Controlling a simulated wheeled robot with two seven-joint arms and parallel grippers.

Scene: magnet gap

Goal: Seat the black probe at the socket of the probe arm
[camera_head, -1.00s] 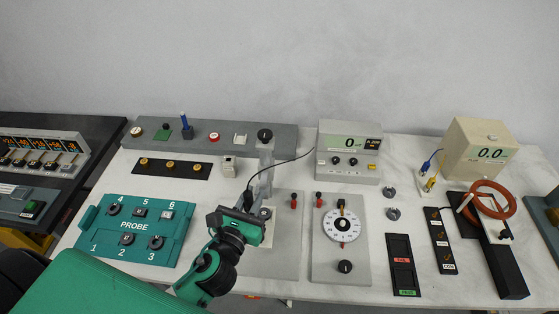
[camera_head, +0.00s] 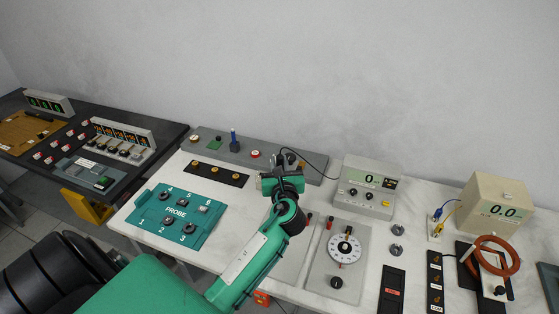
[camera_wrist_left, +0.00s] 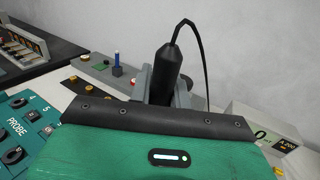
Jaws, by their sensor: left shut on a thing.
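The black probe (camera_wrist_left: 168,75) stands nearly upright in the left wrist view, with a thin black cable rising from its top. My left gripper (camera_head: 281,163) is shut on it; its grey fingers flank the probe in the wrist view (camera_wrist_left: 164,88). In the head view the gripper is in front of the right part of the long grey back rail (camera_head: 213,142). The probe arm and its socket are hidden behind my gripper and arm, so I cannot tell how far the probe is from the socket. My right gripper is not in view.
The probe cable runs from my gripper towards the meter.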

